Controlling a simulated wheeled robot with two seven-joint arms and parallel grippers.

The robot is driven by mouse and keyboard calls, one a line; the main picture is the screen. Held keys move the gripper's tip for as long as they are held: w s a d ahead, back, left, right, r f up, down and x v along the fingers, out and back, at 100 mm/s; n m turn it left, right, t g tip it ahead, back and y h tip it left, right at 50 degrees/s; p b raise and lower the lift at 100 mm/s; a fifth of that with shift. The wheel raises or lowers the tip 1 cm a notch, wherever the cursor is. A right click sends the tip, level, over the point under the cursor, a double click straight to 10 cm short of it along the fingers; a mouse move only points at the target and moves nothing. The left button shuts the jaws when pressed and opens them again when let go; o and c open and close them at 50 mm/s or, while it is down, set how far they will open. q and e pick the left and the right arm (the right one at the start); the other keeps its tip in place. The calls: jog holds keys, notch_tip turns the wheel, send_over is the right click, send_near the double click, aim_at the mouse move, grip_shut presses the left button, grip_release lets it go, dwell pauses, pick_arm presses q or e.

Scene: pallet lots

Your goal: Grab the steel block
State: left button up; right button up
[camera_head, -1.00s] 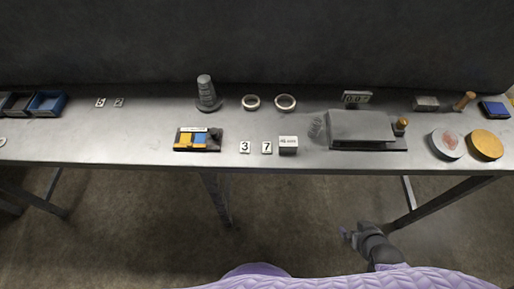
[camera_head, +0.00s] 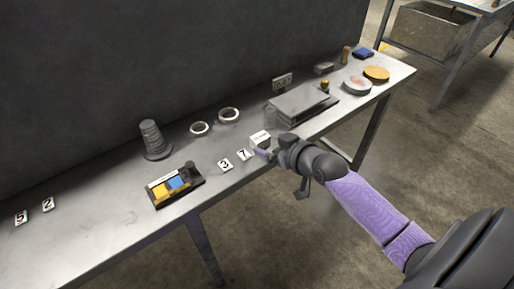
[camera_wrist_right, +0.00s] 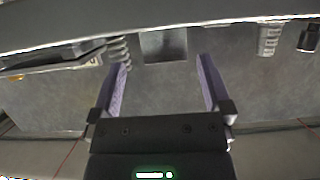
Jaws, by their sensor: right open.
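A small grey steel block (camera_head: 260,138) with a pale, labelled top stands near the front edge of the table, right of the number tiles. In the right wrist view a grey square face, apparently this block (camera_wrist_right: 164,45), lies ahead of the fingers, roughly centred between them. My right gripper (camera_head: 267,152) is at the table's front edge, close to the block and partly overlapping it in the head view. In the wrist view the right gripper (camera_wrist_right: 163,62) is open, its two purple fingers apart with nothing between them. My left gripper is not in view.
Number tiles 3 (camera_head: 225,164) and 7 (camera_head: 244,154) lie left of the block. A grey flat-topped device (camera_head: 298,102) stands to its right, with a coil spring (camera_wrist_right: 118,50) beside the block. Rings (camera_head: 229,115) and a stepped cone (camera_head: 153,140) stand behind.

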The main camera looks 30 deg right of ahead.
aim_at(264, 141)
jog(key=b+x, duration=0.1)
jog(key=x, duration=0.1)
jog(key=b+x, duration=0.1)
jog(key=x, duration=0.1)
jog(key=shift+w+a, duration=0.25)
jog(key=shift+w, duration=0.25)
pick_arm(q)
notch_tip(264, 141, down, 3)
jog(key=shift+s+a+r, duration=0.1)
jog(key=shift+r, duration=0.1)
pick_arm(e)
jog(key=shift+r, duration=0.15)
jog(key=c, duration=0.5)
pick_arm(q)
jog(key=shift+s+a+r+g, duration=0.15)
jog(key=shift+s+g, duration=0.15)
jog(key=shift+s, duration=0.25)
pick_arm(e)
grip_shut()
